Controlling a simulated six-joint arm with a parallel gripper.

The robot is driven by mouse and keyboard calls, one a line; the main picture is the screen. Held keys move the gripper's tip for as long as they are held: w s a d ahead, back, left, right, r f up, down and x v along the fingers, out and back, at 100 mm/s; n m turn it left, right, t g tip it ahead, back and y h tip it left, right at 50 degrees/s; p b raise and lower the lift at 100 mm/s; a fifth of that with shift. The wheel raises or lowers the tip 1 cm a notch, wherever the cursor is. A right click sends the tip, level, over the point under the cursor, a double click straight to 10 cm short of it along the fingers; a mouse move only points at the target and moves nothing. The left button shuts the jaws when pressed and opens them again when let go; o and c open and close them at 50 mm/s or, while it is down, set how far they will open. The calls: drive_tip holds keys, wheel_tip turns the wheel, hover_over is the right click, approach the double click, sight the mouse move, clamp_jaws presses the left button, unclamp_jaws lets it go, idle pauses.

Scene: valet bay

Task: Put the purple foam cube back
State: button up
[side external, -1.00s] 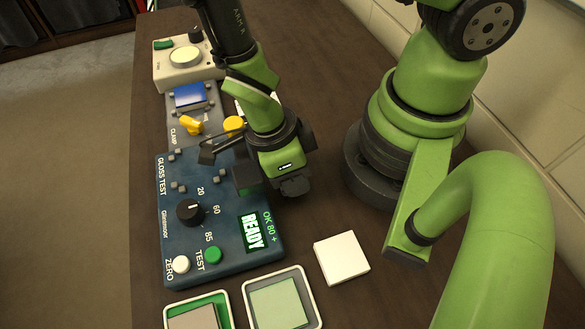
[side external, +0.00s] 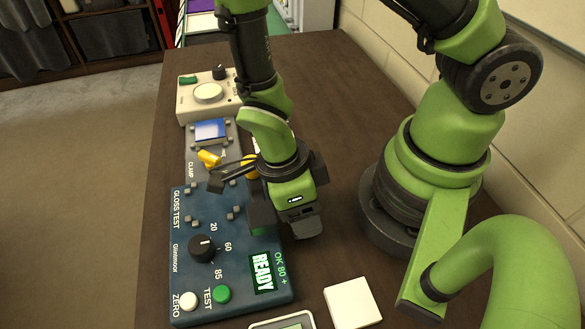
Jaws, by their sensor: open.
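I cannot make out the purple foam cube. A purple patch (side external: 199,5) shows at the top edge, beyond the far end of the bench; it is cut off and I cannot tell what it is. My gripper (side external: 240,203) is low over the blue gloss test box (side external: 185,255), near its far right part, with its dark fingers spread apart. I see nothing between them, though my wrist hides part of the space.
Behind the box stand a grey clamp plate (side external: 199,170) with a blue block (side external: 210,131) and yellow levers, and a cream device (side external: 180,104). A white tile (side external: 352,303) lies at the near right. Bare bench (side external: 325,90) lies behind my arm.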

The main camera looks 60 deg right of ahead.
drive_tip(key=w+d+r+n+t+y, duration=0.15)
drive_tip(key=r+n, duration=0.25)
drive_tip(key=r, duration=0.4)
drive_tip(key=w+d+r+n+t, duration=0.1)
drive_tip(key=w+r+n+t, duration=0.15)
drive_tip(key=r, duration=0.55)
drive_tip(key=s+d+r+n+t, duration=0.2)
drive_tip(key=d+r+n+t, duration=0.1)
drive_tip(key=r+n, duration=0.3)
drive_tip(key=s+d+r+n+t+y, duration=0.1)
drive_tip(key=d+r+n+t, duration=0.2)
drive_tip(key=r+n, duration=0.3)
drive_tip(key=n, duration=0.5)
drive_tip(key=shift+s, duration=0.4)
